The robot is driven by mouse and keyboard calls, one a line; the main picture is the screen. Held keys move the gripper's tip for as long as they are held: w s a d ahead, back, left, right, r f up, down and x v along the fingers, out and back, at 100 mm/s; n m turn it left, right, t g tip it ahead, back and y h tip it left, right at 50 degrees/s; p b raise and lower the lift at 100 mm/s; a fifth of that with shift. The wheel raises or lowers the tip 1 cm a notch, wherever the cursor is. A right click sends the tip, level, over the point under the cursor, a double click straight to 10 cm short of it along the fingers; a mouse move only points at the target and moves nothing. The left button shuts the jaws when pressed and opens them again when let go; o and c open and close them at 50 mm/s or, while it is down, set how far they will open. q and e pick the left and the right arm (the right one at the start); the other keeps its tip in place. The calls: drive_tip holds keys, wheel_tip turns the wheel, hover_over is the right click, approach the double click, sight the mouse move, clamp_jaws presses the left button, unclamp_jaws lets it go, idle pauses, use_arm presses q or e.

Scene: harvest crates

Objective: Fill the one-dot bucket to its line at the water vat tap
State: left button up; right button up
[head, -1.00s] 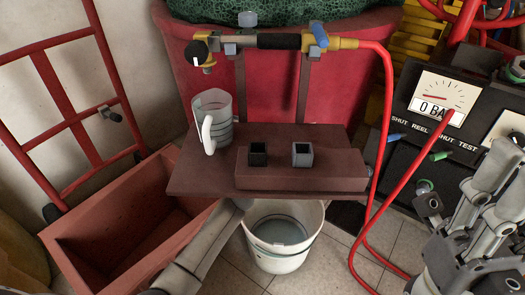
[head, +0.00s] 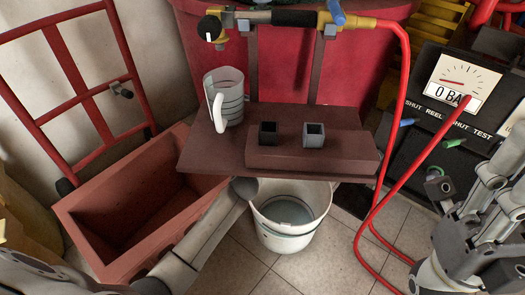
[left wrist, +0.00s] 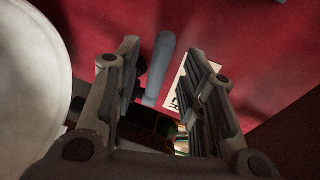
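A white bucket (head: 282,243) stands on the floor partly under the shelf (head: 205,160). Its inside shows a grey-blue surface that looks like water; I see no dots on it. The red water vat (head: 280,65) is behind. My left arm reaches under the shelf beside the bucket, hiding its gripper in the head view. In the left wrist view, my left gripper (left wrist: 157,65) is open, with a grey-blue bar (left wrist: 160,68) between its fingers, apparently unheld. A large white curved thing fills that view's left edge. My right gripper (head: 490,195) is at the right; its opening is unclear.
A jug (head: 230,95) and two small cups, black (head: 268,133) and grey (head: 314,134), stand on the shelf. A brass valve (head: 212,28) with a red hose (head: 402,85) is above. A reddish crate (head: 100,180) lies left, a gauge panel (head: 455,85) right.

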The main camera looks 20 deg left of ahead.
use_arm(q)
drive_tip(key=s+r, duration=0.1)
drive_tip(key=s, duration=0.7)
drive_tip(key=shift+d+r, duration=0.2)
drive_tip(key=shift+r, duration=0.05)
drive_tip(key=shift+s, duration=0.1)
